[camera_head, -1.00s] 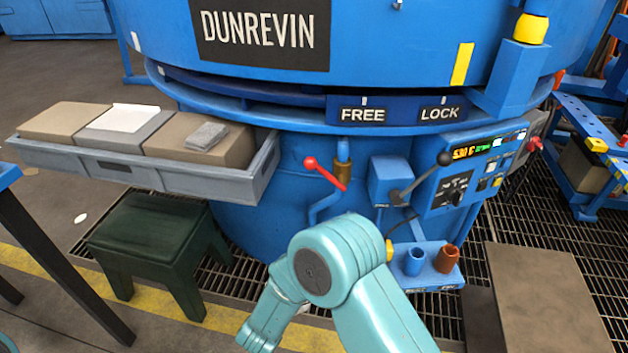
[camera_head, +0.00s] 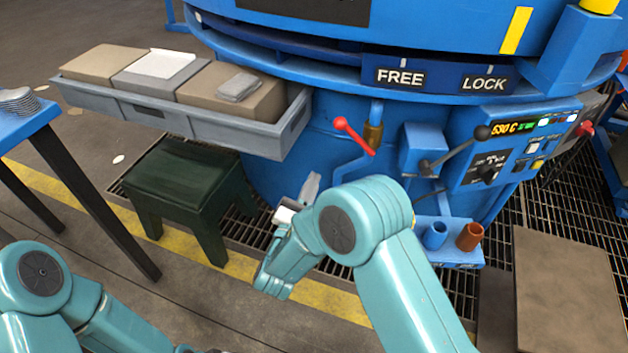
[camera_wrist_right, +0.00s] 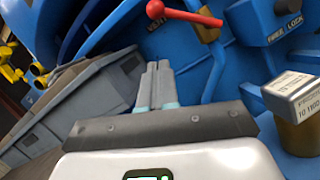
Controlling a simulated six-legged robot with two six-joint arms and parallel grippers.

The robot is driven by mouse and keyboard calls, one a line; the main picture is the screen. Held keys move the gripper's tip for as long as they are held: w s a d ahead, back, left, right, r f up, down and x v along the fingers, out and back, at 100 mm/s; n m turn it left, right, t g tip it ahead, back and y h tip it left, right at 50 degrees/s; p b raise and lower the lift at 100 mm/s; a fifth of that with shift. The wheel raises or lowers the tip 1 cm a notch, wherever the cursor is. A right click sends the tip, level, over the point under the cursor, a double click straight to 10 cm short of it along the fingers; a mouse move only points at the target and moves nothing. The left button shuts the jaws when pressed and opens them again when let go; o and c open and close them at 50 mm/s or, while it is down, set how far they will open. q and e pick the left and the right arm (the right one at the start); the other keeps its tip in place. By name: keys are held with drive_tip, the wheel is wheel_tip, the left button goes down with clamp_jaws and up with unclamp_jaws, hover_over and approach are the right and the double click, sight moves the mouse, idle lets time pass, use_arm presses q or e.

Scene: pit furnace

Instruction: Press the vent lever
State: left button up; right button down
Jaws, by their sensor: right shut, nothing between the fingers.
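The vent lever (camera_head: 355,135) is a red bar with a red ball knob, tilted with the knob at upper left. It is mounted on a brass-coloured valve (camera_head: 373,136) on the blue furnace pipe. In the right wrist view the lever (camera_wrist_right: 188,14) shows at the top, with a partly hidden VENT label behind it. My right gripper (camera_head: 311,187) is shut and empty, below and left of the lever and apart from it. Its closed fingers (camera_wrist_right: 157,80) point toward the furnace in the wrist view. My left arm enters at lower left; its gripper is out of frame.
A grey tray (camera_head: 190,121) of blocks juts out left of the lever. A dark green stool (camera_head: 187,183) stands below it. Right of the lever are a black-knobbed lever (camera_head: 456,150), a control panel (camera_head: 520,148) and a small cup holder (camera_head: 455,250).

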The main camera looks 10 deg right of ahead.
sight(357, 135)
drive_tip(key=w+d+r+b, duration=0.1)
drive_tip(key=w+d+r, duration=0.4)
drive_tip(key=w+d, duration=0.1)
drive_tip(key=shift+w, duration=0.25)
drive_tip(key=shift+a, duration=0.15)
